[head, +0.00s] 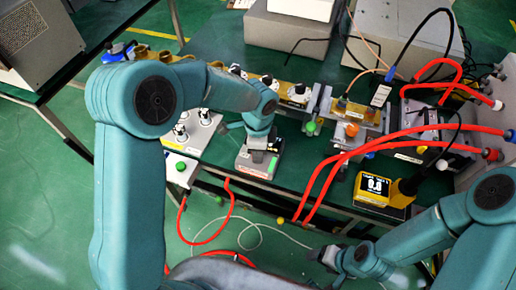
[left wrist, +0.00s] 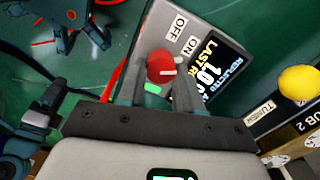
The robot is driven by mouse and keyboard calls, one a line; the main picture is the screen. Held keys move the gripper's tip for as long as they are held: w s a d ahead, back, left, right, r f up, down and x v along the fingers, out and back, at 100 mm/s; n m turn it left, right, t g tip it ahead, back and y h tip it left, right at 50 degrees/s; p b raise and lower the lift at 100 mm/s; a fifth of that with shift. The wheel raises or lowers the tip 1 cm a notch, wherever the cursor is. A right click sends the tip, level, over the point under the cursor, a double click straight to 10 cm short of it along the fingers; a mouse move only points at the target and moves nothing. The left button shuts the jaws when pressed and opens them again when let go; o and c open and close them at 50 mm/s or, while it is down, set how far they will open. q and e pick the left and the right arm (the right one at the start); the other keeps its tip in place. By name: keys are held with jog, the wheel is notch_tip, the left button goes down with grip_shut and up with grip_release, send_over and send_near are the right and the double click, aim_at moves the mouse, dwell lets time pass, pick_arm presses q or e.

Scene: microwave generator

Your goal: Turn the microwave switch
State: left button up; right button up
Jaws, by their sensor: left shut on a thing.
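The microwave switch is a red round knob (left wrist: 160,64) on a grey control box (left wrist: 190,24) with ON and OFF labels and a lit display. My left gripper (left wrist: 156,82) has a finger on each side of the knob and is shut on it. In the head view my left gripper (head: 259,151) reaches down onto the control box (head: 244,163) at the table's front, and it hides the knob there. My right gripper (head: 332,257) hangs low in front of the table, away from the switch; its jaws are too small to read.
A yellow meter (head: 375,187) stands right of the control box, with red hoses (head: 345,151) between them. A white box with a green button (head: 181,166) is at the left. A row of brass waveguide parts (head: 296,91) lies behind. A yellow knob (left wrist: 298,82) shows in the wrist view.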

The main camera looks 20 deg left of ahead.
dwell(0.5)
pick_arm(q)
jog(key=o, duration=1)
jog(key=shift+d, duration=0.1)
jog(key=shift+o, duration=0.2)
notch_tip(320, 180, up, 16)
jog(key=shift+r, duration=0.2)
jog(key=shift+s+f, duration=0.1)
